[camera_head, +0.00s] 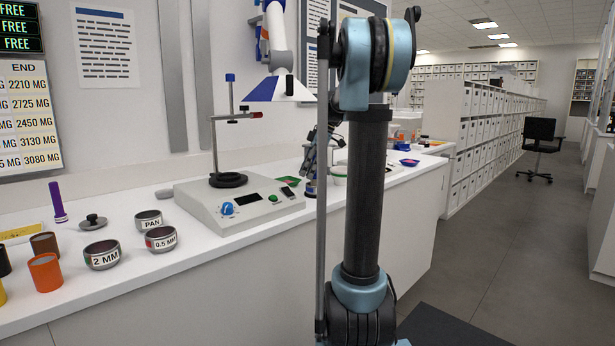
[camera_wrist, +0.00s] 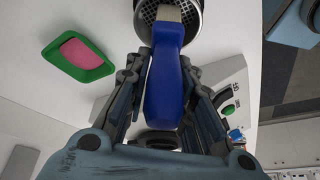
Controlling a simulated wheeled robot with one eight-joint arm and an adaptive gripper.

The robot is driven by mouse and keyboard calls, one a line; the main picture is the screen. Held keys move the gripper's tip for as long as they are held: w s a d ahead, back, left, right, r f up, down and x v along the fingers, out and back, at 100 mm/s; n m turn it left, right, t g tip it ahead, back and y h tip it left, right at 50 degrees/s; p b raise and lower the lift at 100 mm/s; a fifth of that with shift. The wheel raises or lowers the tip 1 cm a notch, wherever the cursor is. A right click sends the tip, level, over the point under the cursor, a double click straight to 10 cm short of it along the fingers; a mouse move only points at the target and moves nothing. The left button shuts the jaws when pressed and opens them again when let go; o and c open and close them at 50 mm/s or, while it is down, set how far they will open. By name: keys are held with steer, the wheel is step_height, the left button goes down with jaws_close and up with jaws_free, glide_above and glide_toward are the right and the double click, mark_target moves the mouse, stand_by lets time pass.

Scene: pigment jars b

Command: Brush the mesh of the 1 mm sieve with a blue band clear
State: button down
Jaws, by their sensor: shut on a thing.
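My gripper (camera_wrist: 161,76) is shut on the blue handle of a brush (camera_wrist: 166,95), seen in the wrist view. The brush's pale tan end lies across the perforated mesh of a round dark sieve (camera_wrist: 146,12) at the top edge. I cannot tell whether the bristles touch the mesh. In the head view my gripper (camera_head: 311,150) points down over the bench beyond the shaker, above a small dark and blue thing (camera_head: 311,190) that seems to be this sieve. Its label and band colour are not readable, and part of it is cut off in the wrist view.
A green tray with pink contents (camera_wrist: 107,69) lies beside the sieve. The grey shaker machine (camera_head: 240,208) with a clamp post stands nearer. Further left are sieves marked 2 MM (camera_head: 102,258) and 0.5 MM (camera_head: 161,239), a PAN (camera_head: 149,220), and several coloured jars.

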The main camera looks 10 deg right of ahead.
step_height(320, 180, up, 8)
steer(key=shift+f, duration=0.2)
stand_by(0.5)
steer(key=shift+s, duration=0.1)
stand_by(0.4)
